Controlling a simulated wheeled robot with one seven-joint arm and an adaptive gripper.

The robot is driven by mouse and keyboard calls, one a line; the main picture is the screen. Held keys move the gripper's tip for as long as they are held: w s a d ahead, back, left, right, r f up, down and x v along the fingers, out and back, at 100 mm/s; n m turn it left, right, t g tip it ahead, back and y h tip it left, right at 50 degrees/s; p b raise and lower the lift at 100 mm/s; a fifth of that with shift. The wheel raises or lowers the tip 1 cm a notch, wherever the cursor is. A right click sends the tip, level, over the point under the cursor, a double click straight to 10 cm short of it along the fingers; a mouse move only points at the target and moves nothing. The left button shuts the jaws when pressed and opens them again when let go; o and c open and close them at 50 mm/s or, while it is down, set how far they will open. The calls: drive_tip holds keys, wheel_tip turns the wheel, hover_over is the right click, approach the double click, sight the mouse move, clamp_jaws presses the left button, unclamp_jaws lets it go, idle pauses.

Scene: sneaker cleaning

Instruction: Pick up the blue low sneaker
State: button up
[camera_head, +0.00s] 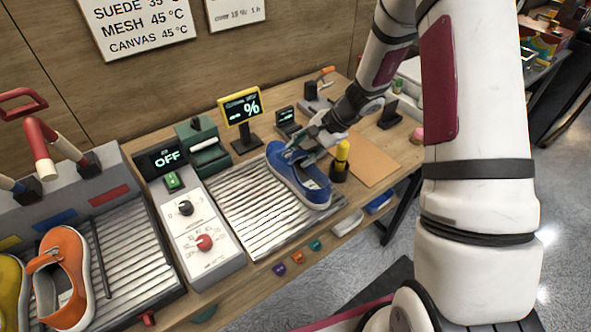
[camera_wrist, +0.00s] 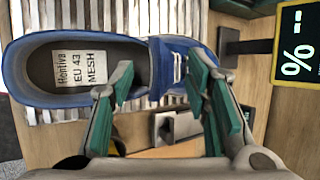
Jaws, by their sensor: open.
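The blue low sneaker (camera_head: 299,177) sits at the right end of a ribbed metal tray (camera_head: 245,215) on the bench. In the wrist view the sneaker (camera_wrist: 30,75) lies across the top, with its opening and a label reading EU 43 MESH showing. My gripper (camera_head: 305,147) is at the sneaker's far part in the head view. In the wrist view its green-padded fingers (camera_wrist: 160,75) are spread apart, with the tips overlapping the sneaker's edge. Whether they touch it I cannot tell. Nothing is held between them.
A yellow-topped bottle (camera_head: 342,158) stands close right of the sneaker. A display with a percent sign (camera_head: 241,107) and a green device (camera_head: 203,146) stand behind the tray. An orange shoe (camera_head: 62,280) lies on a left tray. A brown mat (camera_head: 368,162) lies at right.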

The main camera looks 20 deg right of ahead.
drive_tip(key=shift+w+a+f, duration=0.15)
drive_tip(key=shift+a+f, duration=0.05)
drive_tip(key=shift+f, duration=0.2)
clamp_jaws()
